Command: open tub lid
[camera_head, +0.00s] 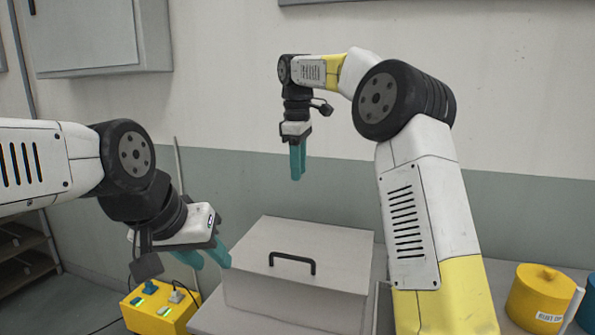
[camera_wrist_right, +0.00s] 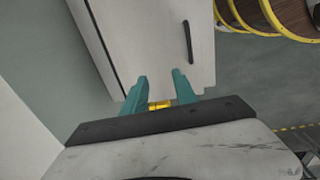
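The tub (camera_head: 290,299) is a pale grey box in the lower middle of the head view. Its flat lid (camera_head: 320,240) lies closed on top, with a black bar handle (camera_head: 292,262) near its front edge. The right wrist view shows the lid (camera_wrist_right: 150,35) and the handle (camera_wrist_right: 188,42) beyond the fingers. My left gripper (camera_head: 212,260) is left of the tub, teal fingers apart, empty and clear of the handle. My right gripper (camera_head: 297,177) is above the tub's back edge, pointing down. Its fingers (camera_wrist_right: 160,78) are apart with nothing held.
A yellow round container (camera_head: 540,298) with a label is at the far right. A wall cabinet (camera_head: 90,35) hangs at upper left.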

